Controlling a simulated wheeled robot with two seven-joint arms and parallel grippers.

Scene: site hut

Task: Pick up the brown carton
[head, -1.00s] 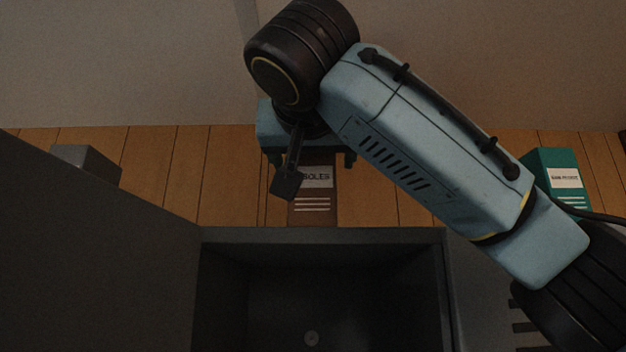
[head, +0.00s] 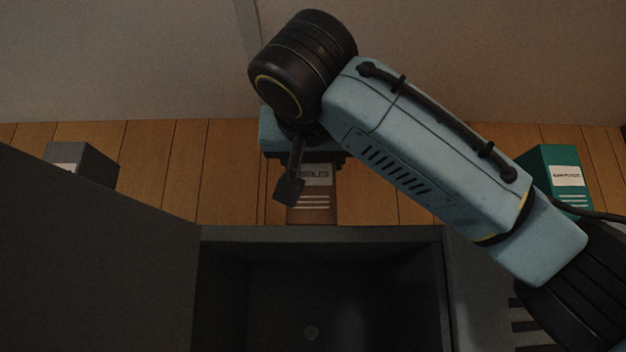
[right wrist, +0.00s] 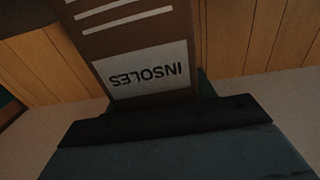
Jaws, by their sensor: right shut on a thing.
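The brown carton (head: 313,207) stands upright on top of the grey cabinet, in the middle of the head view. It has a white label reading INSOLES and pale stripes below it. In the right wrist view the carton (right wrist: 130,28) shows upside down, close to the camera. My right gripper (head: 305,158) reaches it from above and is shut on its upper part. In the right wrist view the dark gripper edge crosses the label end of the carton. The fingertips are mostly hidden. My left gripper is not in view.
A grey box (head: 82,164) stands to the left and a teal box (head: 556,178) to the right. Below is the grey cabinet (head: 320,236) with an open, dark compartment and its door (head: 95,255) swung out at left. A plank wall stands behind.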

